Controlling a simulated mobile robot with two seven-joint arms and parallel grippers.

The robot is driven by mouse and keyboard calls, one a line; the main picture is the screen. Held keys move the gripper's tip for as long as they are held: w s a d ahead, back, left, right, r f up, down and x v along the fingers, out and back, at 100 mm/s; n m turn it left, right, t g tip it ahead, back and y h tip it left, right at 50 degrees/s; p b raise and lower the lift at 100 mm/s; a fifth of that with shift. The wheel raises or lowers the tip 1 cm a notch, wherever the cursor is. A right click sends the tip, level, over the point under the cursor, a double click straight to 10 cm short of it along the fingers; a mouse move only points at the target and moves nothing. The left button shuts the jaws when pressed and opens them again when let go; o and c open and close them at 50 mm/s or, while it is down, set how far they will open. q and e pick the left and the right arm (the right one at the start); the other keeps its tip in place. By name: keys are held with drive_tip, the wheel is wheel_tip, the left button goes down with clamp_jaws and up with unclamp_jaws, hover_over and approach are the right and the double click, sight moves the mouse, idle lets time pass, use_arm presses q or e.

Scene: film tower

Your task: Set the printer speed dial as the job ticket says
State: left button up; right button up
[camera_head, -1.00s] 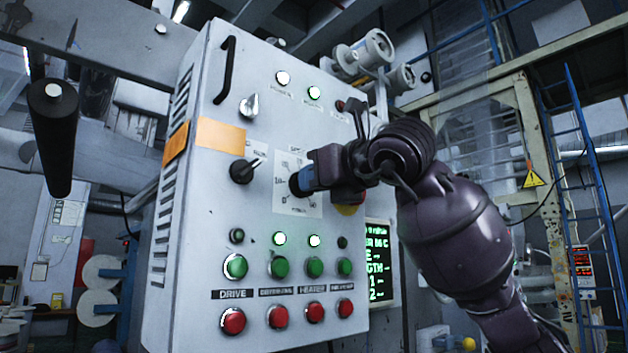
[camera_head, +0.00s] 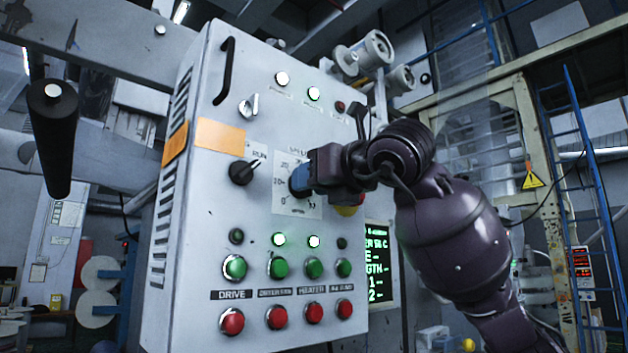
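The speed dial's white scale plate (camera_head: 283,200) is on the front of the grey control cabinet (camera_head: 205,290). My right gripper (camera_head: 303,181) is at the dial, coming from the right. Its blue fingertips lie over the knob, which is mostly hidden behind them. I cannot tell whether the fingers are closed on the knob. The pointer and part of the scale are covered. My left gripper is not in view. A screen (camera_head: 377,262) with green text sits at the cabinet's right edge, partly behind my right arm. No job ticket can be made out.
Left of the dial is a black selector knob (camera_head: 241,172), with a silver switch (camera_head: 249,106) above. Green buttons (camera_head: 277,267) and red buttons (camera_head: 277,316) fill the lower panel. An orange label (camera_head: 221,136) is at upper left. A blue ladder (camera_head: 590,180) stands right.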

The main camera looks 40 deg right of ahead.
drive_tip(key=shift+s, duration=0.2)
drive_tip(key=s, duration=1)
drive_tip(key=shift+s+d+b, duration=0.25)
drive_tip(key=shift+d+b, duration=0.05)
drive_tip(key=shift+d, duration=0.15)
